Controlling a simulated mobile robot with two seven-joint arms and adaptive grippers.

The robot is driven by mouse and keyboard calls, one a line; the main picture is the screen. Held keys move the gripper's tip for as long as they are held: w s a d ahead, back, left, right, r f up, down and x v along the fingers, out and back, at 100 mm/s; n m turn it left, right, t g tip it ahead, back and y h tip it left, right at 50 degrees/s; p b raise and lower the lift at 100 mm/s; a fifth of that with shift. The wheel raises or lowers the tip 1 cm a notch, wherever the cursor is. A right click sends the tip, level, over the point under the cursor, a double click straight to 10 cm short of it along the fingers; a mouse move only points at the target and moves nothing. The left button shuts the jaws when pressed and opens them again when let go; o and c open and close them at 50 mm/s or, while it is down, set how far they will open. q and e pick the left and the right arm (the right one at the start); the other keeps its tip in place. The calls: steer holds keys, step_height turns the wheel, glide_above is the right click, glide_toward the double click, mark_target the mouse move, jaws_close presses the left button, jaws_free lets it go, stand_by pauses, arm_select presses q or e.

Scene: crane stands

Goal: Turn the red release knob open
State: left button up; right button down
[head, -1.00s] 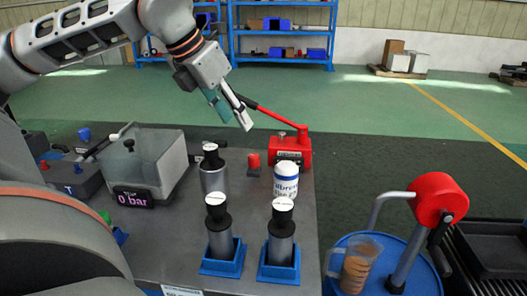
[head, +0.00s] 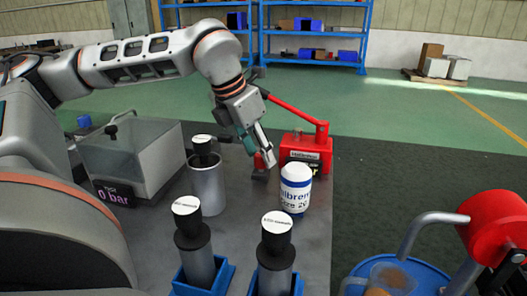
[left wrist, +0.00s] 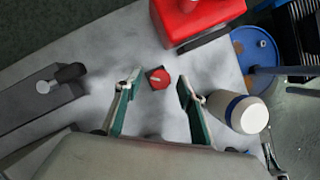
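The red release knob (head: 259,162) stands on a small dark base on the grey table, left of the red pump and partly hidden by my fingers in the head view. In the left wrist view the knob (left wrist: 160,79) is a round red cap with a pale line across it. My left gripper (head: 260,155) points down at the knob. Its two teal-padded fingers are open. In the left wrist view the knob shows between the fingertips, with a gap on both sides. My right gripper is not in view.
A red pump (head: 306,149) with a long handle stands close behind the knob. A white bottle with a blue band (head: 295,188) stands close to its right. A grey metal cylinder (head: 206,190) is at the left front. A clear box (head: 135,155) stands further left.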

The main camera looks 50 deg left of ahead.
arm_select(q)
steer(key=shift+w+f, duration=0.1)
steer(key=shift+f, duration=0.25)
steer(key=c, duration=1.1)
steer(key=shift+c, duration=0.2)
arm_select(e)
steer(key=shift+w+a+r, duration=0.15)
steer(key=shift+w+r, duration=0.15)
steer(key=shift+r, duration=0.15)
